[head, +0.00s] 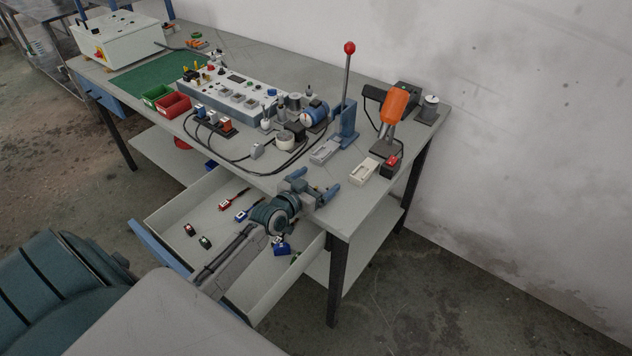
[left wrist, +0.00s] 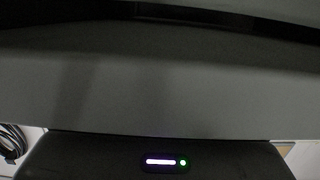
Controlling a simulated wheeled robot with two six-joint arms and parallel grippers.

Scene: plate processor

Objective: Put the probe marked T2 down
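My left gripper (head: 316,183) is over the front edge of the workbench near its right end. Its two blue fingers stand apart, and I see nothing between them. A red probe (head: 233,198) and a blue probe (head: 247,212) with small white labels lie in the open drawer (head: 170,212). A blue labelled piece (head: 281,248) lies nearer the drawer's right side, partly beside my arm. The labels are too small to read, so I cannot tell which is T2. My right gripper is not in view. The left wrist view shows no probe or fingers.
The workbench (head: 345,205) carries a lever press (head: 348,95), an orange-handled tool (head: 394,103), pale fixtures (head: 363,172), a long white panel (head: 236,93), red and green bins (head: 172,105) and loose cables. Small dark pieces (head: 204,242) lie in the drawer. A wall stands behind.

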